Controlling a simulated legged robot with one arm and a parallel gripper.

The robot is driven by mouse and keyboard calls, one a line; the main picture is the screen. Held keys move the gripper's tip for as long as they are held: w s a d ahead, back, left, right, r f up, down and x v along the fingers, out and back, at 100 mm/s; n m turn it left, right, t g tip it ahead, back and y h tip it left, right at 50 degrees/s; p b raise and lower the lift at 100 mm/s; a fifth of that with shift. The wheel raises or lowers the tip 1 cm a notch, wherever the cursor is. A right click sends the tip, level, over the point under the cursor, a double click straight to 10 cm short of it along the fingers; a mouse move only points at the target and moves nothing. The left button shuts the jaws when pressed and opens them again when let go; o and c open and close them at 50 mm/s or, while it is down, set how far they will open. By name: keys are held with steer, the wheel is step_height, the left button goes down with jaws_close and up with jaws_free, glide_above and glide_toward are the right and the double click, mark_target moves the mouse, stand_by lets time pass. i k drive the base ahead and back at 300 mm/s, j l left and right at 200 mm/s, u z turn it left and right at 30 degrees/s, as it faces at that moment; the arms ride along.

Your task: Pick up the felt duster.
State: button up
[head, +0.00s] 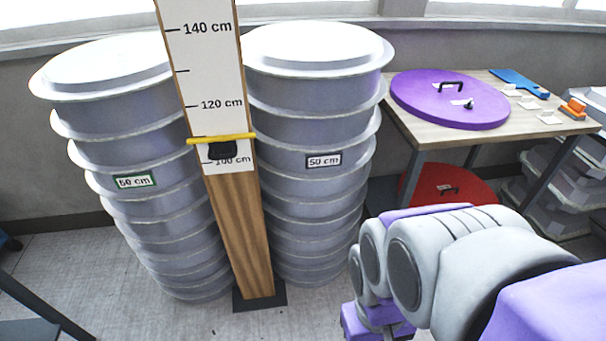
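I cannot make out a felt duster for certain. On the table at the right lie a small orange item (573,109) and a flat blue item (518,82); both are too small to identify. My arm, grey and purple, fills the lower right of the head view. Its far end, a purple and grey part (377,322), hangs low near the bottom edge, in front of and below the table. No fingers can be made out there, so I cannot tell whether my gripper is open or shut, or whether it holds anything.
Two tall stacks of ribbed grey moulds (135,185) (310,185) flank a wooden measuring post (236,225) with a yellow slider (221,139). The table (425,131) bears a purple round lid (450,98). A red lid (450,188) and clear bins are below. Floor shows in front.

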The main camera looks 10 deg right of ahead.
mark_target(574, 109)
steer(key=z, duration=1.75)
steer(key=u, duration=1.15)
steer(key=i+l, duration=0.2)
steer(key=l, duration=0.15)
steer(key=i+l+u, duration=0.1)
steer(key=i+l, duration=0.35)
steer(key=l, duration=0.25)
steer(key=i+l, duration=0.2)
steer(key=l, duration=0.2)
steer(key=i+l+u, duration=0.1)
steer(key=i+l, duration=0.3)
steer(key=l, duration=0.35)
steer(key=i+l+u, duration=0.1)
steer(key=l, duration=0.25)
steer(key=i, duration=0.1)
